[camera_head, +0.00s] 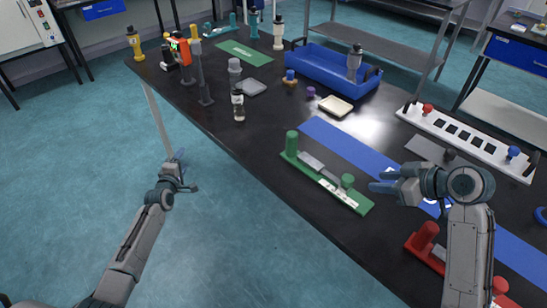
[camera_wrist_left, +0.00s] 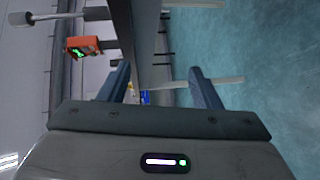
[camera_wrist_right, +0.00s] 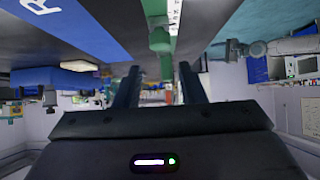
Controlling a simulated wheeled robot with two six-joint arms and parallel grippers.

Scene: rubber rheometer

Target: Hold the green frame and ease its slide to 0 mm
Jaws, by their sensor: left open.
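The green frame (camera_head: 330,187) lies on the dark table near its front edge, with a tall green post (camera_head: 291,144) at its far end, a shorter green knob (camera_head: 347,182) at its near end and a grey slide piece (camera_head: 311,161) between them. My right gripper (camera_head: 380,180) is open and empty, just right of the shorter knob and apart from it. In the right wrist view, green parts of the frame (camera_wrist_right: 160,40) show ahead, between the open fingers. My left gripper (camera_head: 186,172) is open and empty, off the table's left edge. The scale reading is too small to tell.
A blue mat (camera_head: 333,139) runs beside the frame. A red frame (camera_head: 423,240) stands at the lower right, near my right arm. A white rack (camera_head: 436,125), a blue tray (camera_head: 318,67) and several small tools are further back. Left of the table is open floor.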

